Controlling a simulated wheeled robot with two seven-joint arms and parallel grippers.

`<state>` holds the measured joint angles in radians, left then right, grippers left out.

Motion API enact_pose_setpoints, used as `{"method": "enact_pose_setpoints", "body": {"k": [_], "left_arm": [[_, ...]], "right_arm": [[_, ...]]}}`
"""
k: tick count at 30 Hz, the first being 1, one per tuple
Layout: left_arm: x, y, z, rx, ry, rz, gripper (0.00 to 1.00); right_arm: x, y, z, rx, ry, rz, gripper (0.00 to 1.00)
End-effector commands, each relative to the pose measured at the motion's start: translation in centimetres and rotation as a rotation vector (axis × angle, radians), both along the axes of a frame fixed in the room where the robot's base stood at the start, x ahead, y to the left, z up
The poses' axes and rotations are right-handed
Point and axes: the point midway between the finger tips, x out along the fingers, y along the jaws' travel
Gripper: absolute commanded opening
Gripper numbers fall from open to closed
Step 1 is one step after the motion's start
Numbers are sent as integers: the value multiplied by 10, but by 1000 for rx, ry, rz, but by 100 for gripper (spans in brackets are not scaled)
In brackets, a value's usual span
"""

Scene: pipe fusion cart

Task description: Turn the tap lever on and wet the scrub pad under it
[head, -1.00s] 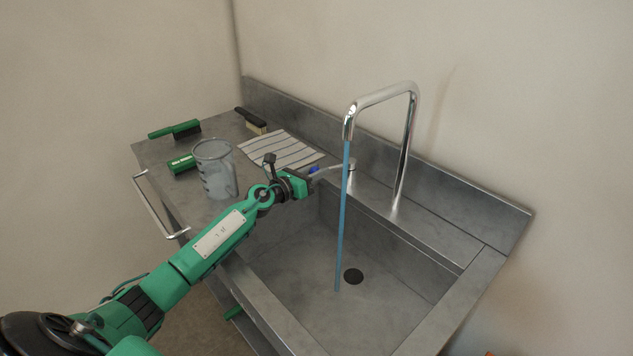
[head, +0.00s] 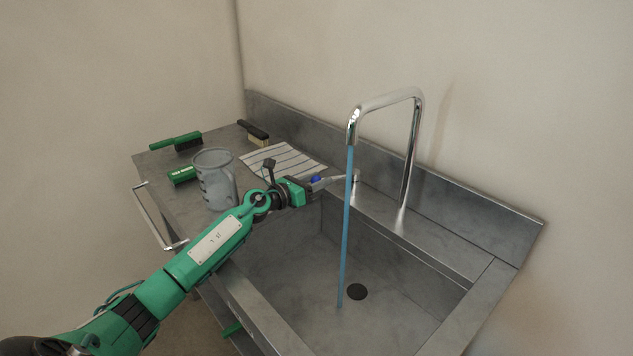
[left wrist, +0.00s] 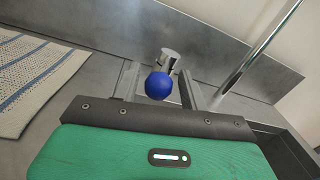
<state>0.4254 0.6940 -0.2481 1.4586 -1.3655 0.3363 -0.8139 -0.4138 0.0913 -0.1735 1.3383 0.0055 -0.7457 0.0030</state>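The chrome tap (head: 413,150) stands behind the sink, and a blue stream of water (head: 345,230) runs from its spout into the basin. Its lever (head: 335,179) points left and ends in a blue knob (head: 316,180), also in the left wrist view (left wrist: 158,86). My left gripper (head: 318,183) is at the knob. In the left wrist view its fingers (left wrist: 158,84) are apart, with the knob between them and gaps on both sides. My right gripper is out of view.
A grey translucent jug (head: 214,182) stands close behind my left forearm. A striped cloth (head: 283,160), a green brush (head: 177,141) and a black-handled brush (head: 255,132) lie on the counter.

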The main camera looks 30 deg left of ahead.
Motion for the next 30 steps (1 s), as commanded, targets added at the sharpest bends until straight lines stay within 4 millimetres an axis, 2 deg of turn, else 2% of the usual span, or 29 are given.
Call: {"method": "enact_pose_setpoints", "body": {"k": [9, 13, 19, 21, 30], "left_arm": [[-1, 1, -1, 0, 0, 1, 48], [-7, 3, -2, 0, 1, 1, 48], [-34, 15, -4, 3, 2, 1, 48], [-45, 20, -4, 3, 2, 1, 48], [-87, 37, -3, 2, 2, 0, 48]], "right_arm": [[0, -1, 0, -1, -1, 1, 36], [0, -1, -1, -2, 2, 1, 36], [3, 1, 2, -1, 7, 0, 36], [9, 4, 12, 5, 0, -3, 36], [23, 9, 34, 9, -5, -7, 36]]}}
